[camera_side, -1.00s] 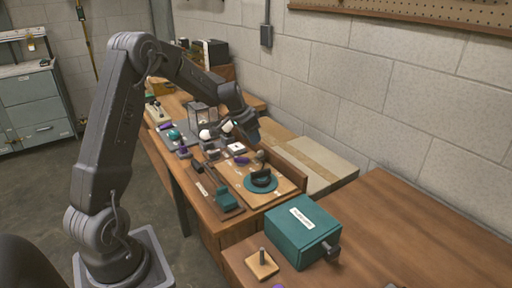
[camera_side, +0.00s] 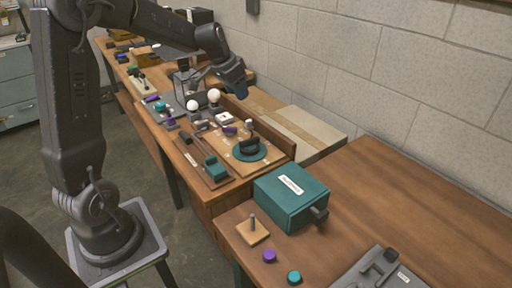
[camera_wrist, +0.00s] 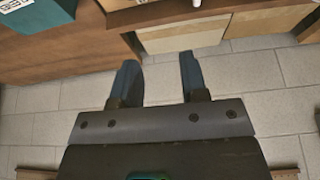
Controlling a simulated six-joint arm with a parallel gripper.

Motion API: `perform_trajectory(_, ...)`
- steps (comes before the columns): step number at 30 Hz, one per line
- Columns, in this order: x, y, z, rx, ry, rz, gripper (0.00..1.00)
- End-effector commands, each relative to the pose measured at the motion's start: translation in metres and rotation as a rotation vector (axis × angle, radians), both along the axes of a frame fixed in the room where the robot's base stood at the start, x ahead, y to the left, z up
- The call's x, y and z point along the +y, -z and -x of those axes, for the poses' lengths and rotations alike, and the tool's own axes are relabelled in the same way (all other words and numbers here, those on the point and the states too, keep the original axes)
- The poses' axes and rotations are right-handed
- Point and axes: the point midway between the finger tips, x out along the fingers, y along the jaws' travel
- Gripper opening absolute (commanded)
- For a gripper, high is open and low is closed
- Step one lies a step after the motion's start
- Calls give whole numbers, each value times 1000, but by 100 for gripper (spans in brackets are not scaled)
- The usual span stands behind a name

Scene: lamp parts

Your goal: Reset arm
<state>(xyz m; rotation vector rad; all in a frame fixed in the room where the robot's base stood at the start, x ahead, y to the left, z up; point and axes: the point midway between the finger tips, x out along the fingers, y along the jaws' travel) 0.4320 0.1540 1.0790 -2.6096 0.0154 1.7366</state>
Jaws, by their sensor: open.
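My gripper (camera_side: 238,84) hangs in the air at the end of my arm, above the far side of the long workbench, near the wall. In the wrist view, my gripper (camera_wrist: 158,72) has its two dark fingers spread apart with nothing between them. Below it in the side view, two white round bulbs (camera_side: 214,96) stand on the bench, apart from the fingers. A round teal disc with a dark part on it (camera_side: 249,150) lies on a wooden board. Small purple parts (camera_side: 231,131) and a white square piece (camera_side: 225,118) lie near it.
A teal box (camera_side: 291,199) with a white label stands on the nearer table. In front of it are a wooden block with a peg (camera_side: 253,230), a purple cap (camera_side: 269,256), a teal cap (camera_side: 294,277) and a grey fixture (camera_side: 381,268). The table's right side is clear.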

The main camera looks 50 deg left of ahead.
Motion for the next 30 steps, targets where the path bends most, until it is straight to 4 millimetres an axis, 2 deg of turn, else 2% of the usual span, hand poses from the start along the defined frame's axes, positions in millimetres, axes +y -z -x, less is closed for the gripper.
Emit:
perform_trajectory(1, -26, -16, 11, -11, 13, -5, 40)
perform_trajectory(6, -100, -47, 63, -23, 19, -9, 40)
perform_trajectory(9, -135, -56, 100, -35, 19, -9, 40)
perform_trajectory(13, -170, -59, 149, -54, 15, -9, 40)
perform_trajectory(18, -194, -52, 200, -80, 3, -6, 40)
perform_trajectory(21, -200, -47, 218, -89, -4, -3, 40)
perform_trajectory(25, -203, -44, 228, -95, -10, 1, 40)
perform_trajectory(30, -203, -43, 229, -94, -13, 1, 40)
